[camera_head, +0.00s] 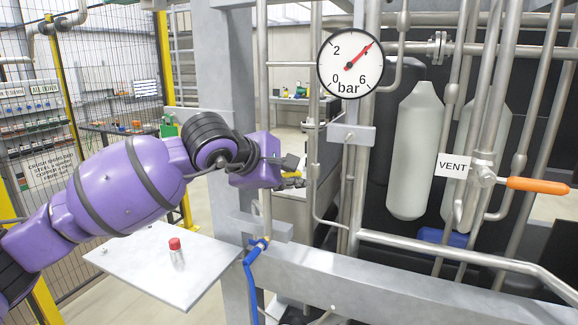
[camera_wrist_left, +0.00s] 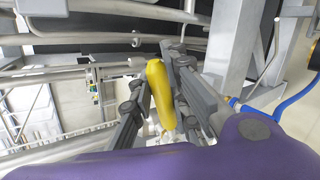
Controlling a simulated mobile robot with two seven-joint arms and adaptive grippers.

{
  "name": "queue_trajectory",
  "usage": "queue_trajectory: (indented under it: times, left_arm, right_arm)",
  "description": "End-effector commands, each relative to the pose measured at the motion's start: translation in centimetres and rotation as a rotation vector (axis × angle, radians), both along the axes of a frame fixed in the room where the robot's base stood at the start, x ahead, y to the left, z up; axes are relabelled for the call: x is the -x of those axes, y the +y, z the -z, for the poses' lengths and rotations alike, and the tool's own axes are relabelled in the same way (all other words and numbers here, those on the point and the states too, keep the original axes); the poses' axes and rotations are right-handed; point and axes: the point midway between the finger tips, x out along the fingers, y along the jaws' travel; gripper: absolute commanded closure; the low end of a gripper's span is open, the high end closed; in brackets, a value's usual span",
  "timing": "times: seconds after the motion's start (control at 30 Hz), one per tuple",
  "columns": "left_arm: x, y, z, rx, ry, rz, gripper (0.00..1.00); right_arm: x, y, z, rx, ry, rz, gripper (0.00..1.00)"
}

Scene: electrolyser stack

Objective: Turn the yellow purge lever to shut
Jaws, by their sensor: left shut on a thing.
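The yellow purge lever (camera_wrist_left: 160,92) lies between the two grey fingers of my left gripper (camera_wrist_left: 162,78) in the left wrist view, with the fingers closed along its sides. In the head view the left gripper (camera_head: 290,168) is at the pipework, left of the gauge. The lever's pivot and valve body cannot be made out clearly. My right gripper is in neither view.
A round gauge (camera_head: 350,63) points near 4 bar. An orange lever (camera_head: 538,186) sits by the VENT label (camera_head: 452,166) at right. A grey shelf (camera_head: 130,262) below my left arm holds a red-capped vial (camera_head: 176,254). A blue hose (camera_head: 250,275) hangs below the gripper.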

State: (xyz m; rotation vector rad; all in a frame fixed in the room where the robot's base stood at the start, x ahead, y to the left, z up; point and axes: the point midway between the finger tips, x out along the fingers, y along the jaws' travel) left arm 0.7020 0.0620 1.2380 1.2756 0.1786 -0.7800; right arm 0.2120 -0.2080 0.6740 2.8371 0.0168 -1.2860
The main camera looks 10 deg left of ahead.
Motion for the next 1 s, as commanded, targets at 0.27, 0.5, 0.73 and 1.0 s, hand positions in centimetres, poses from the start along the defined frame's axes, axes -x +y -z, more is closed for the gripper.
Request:
queue_trajectory:
  times: [0.27,0.5,0.73,1.0]
  left_arm:
    - [0.1,-0.2,1.7,-0.191,-0.065,0.002,1.0]
    - [0.0,-0.1,2.6,-0.285,-0.095,0.002,1.0]
    - [0.0,-0.1,2.9,-0.32,-0.106,0.001,1.0]
    - [0.0,0.0,3.0,-0.326,-0.107,0.002,1.0]
  right_arm:
    - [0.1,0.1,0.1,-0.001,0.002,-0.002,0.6]
    - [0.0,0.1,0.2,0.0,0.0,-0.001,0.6]
    - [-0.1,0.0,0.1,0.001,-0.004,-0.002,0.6]
    - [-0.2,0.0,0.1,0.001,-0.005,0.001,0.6]
